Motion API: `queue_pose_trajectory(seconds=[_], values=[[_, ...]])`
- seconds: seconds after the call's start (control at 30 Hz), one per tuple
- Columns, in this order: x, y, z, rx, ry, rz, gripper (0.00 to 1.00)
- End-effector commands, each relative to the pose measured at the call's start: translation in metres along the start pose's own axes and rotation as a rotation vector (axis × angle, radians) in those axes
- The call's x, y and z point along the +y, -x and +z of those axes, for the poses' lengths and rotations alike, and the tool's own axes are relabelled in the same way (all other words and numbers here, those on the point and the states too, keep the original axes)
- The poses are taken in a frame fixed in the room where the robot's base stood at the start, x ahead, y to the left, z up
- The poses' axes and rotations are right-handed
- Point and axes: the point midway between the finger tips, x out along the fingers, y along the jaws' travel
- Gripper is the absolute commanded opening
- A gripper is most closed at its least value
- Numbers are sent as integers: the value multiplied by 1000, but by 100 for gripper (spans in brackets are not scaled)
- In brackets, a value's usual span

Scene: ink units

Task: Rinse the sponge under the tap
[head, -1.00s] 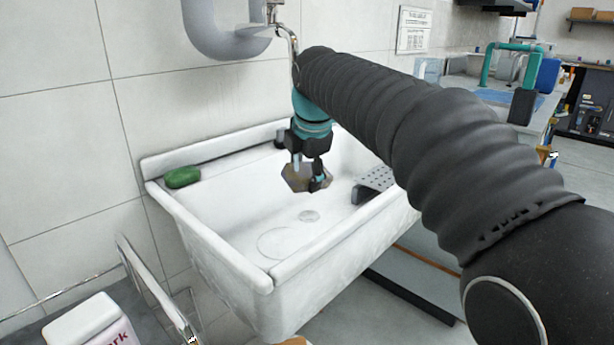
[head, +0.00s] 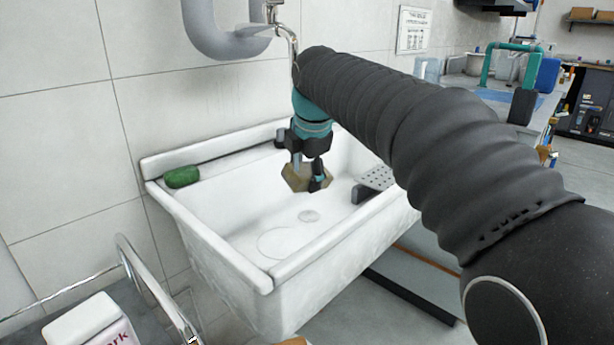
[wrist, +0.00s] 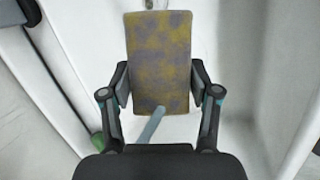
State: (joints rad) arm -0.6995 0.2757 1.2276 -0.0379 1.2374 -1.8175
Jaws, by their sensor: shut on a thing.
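My gripper (head: 308,170) points down inside the white sink (head: 215,215), above its floor. It is shut on a yellowish sponge (head: 297,181). In the wrist view the sponge (wrist: 158,50) is a flat upright block with grey-purple stains, gripped by its sides near the lower end. The metal tap (head: 290,38) comes out of the wall above; my arm hides the lower end of its spout. In the wrist view a thin blue-grey streak (wrist: 152,125) meets the sponge's lower edge; I cannot tell if it is water.
A grey perforated rack (head: 376,180) sits at the sink's right side. The round drain (head: 309,216) and sink floor are clear. A chrome rail (head: 150,285) stands in front at left.

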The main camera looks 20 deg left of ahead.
Motion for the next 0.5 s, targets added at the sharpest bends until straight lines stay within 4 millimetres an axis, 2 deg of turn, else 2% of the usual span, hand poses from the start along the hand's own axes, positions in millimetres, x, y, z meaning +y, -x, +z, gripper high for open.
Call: queue_pose_trajectory(seconds=[0.33,0.5], values=[[-1,0,1,0,0,0,34],[-10,2,8,-1,-1,0,34]])
